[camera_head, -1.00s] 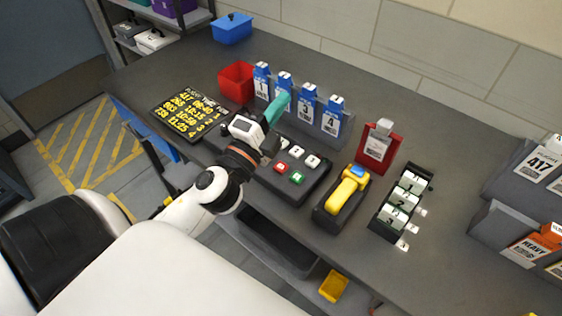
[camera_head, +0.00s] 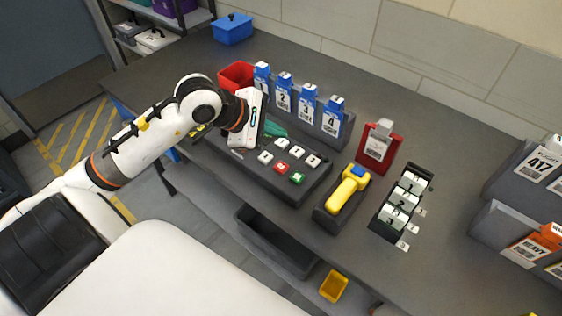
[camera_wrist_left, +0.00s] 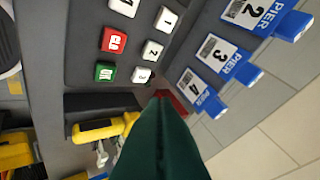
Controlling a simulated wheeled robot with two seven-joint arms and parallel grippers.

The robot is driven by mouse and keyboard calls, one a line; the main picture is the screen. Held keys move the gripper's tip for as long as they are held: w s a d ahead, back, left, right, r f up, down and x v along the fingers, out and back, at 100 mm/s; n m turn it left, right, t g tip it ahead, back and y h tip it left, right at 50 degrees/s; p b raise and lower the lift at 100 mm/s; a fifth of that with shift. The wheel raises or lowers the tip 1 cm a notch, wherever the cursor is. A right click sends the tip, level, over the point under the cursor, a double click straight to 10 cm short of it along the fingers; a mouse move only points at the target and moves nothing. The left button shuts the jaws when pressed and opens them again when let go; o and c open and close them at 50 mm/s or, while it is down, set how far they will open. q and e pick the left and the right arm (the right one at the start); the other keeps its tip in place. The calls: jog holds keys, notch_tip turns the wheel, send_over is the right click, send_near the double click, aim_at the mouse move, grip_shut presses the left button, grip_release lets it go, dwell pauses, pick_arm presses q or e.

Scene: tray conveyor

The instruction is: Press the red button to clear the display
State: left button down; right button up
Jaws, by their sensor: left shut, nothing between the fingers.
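The red button (camera_head: 281,167) sits on the front row of a dark keypad (camera_head: 265,178), between a white key (camera_head: 265,157) and a green button (camera_head: 297,178). In the left wrist view the red button (camera_wrist_left: 114,40) is at the upper left, above the green button (camera_wrist_left: 105,72). My left gripper (camera_head: 275,130) is shut and empty, with teal fingers, above the far left part of the keypad and apart from the red button. Its dark green fingers (camera_wrist_left: 160,125) fill the lower middle of the wrist view. The display board (camera_head: 199,131) is mostly hidden behind my left arm. My right gripper is not in view.
Blue tags (camera_head: 308,103) stand in a rack behind the keypad. A yellow handheld scanner (camera_head: 347,193) in its cradle, a red holder (camera_head: 377,148) and a numbered block rack (camera_head: 404,205) stand to the right. A red bin (camera_head: 234,76) is behind my arm.

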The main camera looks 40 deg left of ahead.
aim_at(276, 169)
pick_arm(q)
jog(key=shift+f, duration=0.1)
dwell(0.3)
notch_tip(276, 169, down, 8)
jog(key=b, duration=0.4)
jog(key=shift+b, duration=0.4)
jog(key=shift+f+b, duration=0.35)
jog(key=shift+b, duration=0.05)
dwell(1.4)
jog(key=shift+f+b, duration=0.4)
jog(key=shift+b, duration=0.3)
jog(key=shift+f+b, duration=0.5)
jog(key=shift+b, duration=0.15)
dwell(0.4)
jog(key=shift+r, duration=0.1)
jog(key=shift+r+p, duration=0.4)
jog(key=shift+r, duration=0.45)
